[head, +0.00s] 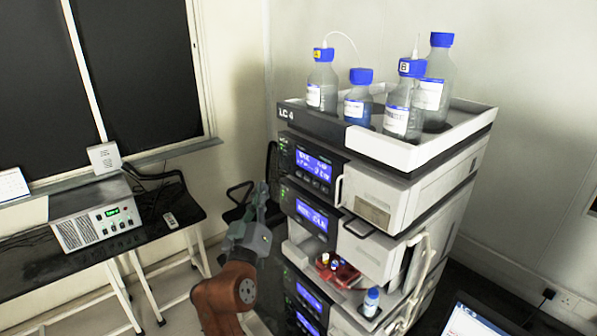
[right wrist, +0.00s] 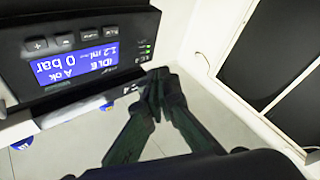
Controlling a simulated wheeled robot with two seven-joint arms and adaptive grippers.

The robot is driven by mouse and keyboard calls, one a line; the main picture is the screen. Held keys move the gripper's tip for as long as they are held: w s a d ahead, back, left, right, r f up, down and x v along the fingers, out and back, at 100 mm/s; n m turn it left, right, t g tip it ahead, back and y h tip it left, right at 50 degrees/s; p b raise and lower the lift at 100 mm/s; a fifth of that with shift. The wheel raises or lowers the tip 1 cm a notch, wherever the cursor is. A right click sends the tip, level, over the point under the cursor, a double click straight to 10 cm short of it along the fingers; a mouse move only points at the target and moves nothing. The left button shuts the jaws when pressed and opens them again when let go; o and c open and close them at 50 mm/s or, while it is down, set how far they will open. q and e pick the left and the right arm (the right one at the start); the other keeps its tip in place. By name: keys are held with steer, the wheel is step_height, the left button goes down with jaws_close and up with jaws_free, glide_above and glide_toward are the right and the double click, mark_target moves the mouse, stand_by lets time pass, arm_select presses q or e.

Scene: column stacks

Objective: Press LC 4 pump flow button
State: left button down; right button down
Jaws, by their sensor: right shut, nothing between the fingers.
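The LC 4 stack has its label (head: 287,114) on the top tray's front. The pump panel in the right wrist view appears upside down, its lit blue display (right wrist: 75,63) reading 1.2 ml/min and 0 bar. A row of small dark buttons (right wrist: 63,40), one marked plus, runs along the display; green lights (right wrist: 145,50) sit beside it. The top module's display (head: 313,162) shows in the head view. My right gripper (head: 263,187) is shut and empty, left of the stack's front. Its fingertips (right wrist: 158,74) appear beside the lights, apart from the buttons. My left gripper is out of view.
Several blue-capped bottles (head: 396,110) stand in the top tray (head: 455,122). A second display (head: 311,214) sits lower, above an open bay with a red holder (head: 345,275). A grey instrument (head: 95,213) is on the black bench at left. Floor lies between bench and stack.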

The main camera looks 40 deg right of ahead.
stand_by(0.3)
steer(key=p, duration=0.3)
glide_toward(295, 167)
steer(key=w+r, duration=0.2)
steer(key=w, duration=0.1)
steer(key=shift+w+d+f, duration=0.1)
steer(key=shift+w+d, duration=0.05)
steer(key=shift+d, duration=0.3)
steer(key=shift+w+d+f, duration=0.1)
steer(key=shift+w+d, duration=0.05)
steer(key=shift+d, duration=0.3)
steer(key=shift+d+p, duration=0.1)
steer(key=shift+p, duration=0.2)
steer(key=shift+d, duration=0.3)
steer(key=shift+d, duration=0.45)
stand_by(0.9)
stand_by(0.3)
steer(key=shift+a, duration=0.9)
